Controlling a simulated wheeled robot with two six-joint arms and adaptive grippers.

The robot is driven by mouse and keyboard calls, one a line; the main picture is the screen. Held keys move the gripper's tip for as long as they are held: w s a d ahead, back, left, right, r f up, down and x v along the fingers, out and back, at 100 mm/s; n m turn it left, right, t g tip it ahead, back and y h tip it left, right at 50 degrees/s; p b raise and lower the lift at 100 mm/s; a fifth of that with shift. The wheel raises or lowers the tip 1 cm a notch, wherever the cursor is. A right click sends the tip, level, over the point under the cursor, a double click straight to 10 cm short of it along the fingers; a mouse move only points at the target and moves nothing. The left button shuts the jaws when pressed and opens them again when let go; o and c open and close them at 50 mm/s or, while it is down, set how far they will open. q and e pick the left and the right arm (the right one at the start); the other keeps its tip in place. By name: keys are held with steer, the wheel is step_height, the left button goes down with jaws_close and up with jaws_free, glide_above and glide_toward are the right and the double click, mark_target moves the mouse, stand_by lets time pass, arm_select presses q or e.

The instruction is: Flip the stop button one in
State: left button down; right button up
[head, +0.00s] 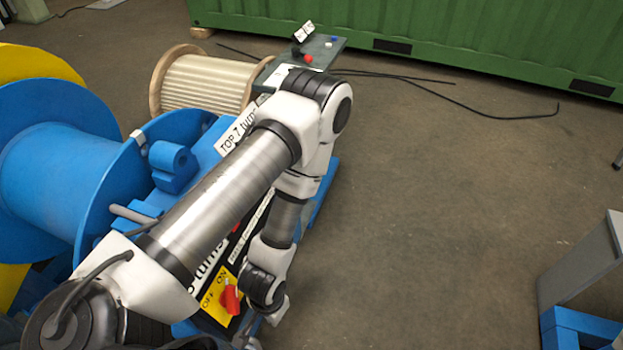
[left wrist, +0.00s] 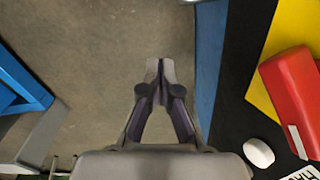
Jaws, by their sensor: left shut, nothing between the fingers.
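A black control panel (left wrist: 237,118) lies along the right of the left wrist view. It bears a red switch handle (left wrist: 290,88) on a yellow plate (left wrist: 297,22) and a white round knob (left wrist: 258,153). In the head view the red switch (head: 230,299) sits on the yellow OFF/ON plate (head: 213,300), and a red part (head: 235,227) shows farther up, partly behind my arm. I cannot tell which is stop button one. My left gripper (left wrist: 160,72) is shut and empty, over bare floor beside the panel; my arm hides part of the panel in the head view.
A blue spool (head: 75,185) stands at the left, a wooden reel (head: 205,85) behind. Cables lie by the green container (head: 450,30). The floor at right is clear up to a grey-blue stand (head: 580,265).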

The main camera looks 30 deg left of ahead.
arm_select(q)
steer(key=w+a+f+m+t+y+b, duration=0.1)
steer(key=w+a+m+t+y, duration=0.2)
steer(key=w, duration=0.9)
steer(key=w+r+m+t+y+b, duration=0.1)
steer(key=w+r+m+t+y, duration=0.1)
steer(key=w+r+t+y, duration=0.4)
steer(key=w+d+r+y, duration=0.1)
steer(key=w+r, duration=0.4)
steer(key=w, duration=0.6)
steer(key=shift+y, duration=0.8)
steer(key=shift+w+b, duration=0.1)
steer(key=shift+b, duration=0.2)
steer(key=s+a+b+x, duration=0.1)
steer(key=s+b+x, duration=0.1)
steer(key=b+x, duration=1.1)
steer(key=shift+a+f+b, duration=0.25)
steer(key=shift+f+b, duration=0.15)
steer(key=shift+b, duration=0.1)
